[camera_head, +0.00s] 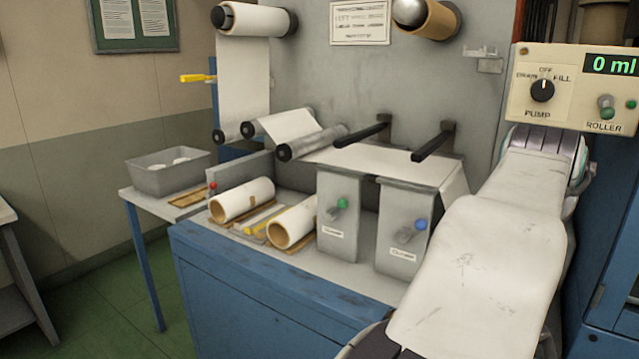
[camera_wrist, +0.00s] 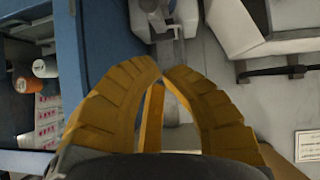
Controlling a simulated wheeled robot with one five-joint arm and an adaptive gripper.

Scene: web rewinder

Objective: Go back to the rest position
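My gripper (camera_wrist: 162,68) shows in the wrist view with two ridged yellow fingers. Their tips meet, and I see nothing held between them. The gripper is not visible in the head view. There my white arm rises along the right side, its upper joint close below the pump and roller panel (camera_head: 570,88). The panel has a black knob (camera_head: 542,90) and a green display reading 0 ml.
The rewinder bench (camera_head: 270,285) carries paper rolls (camera_head: 242,198), two grey lever boxes (camera_head: 340,225) and black bars (camera_head: 362,134). A grey bin (camera_head: 165,175) stands on the side table. Shelved items (camera_wrist: 45,67) sit left in the wrist view. Green floor (camera_head: 95,300) is clear at left.

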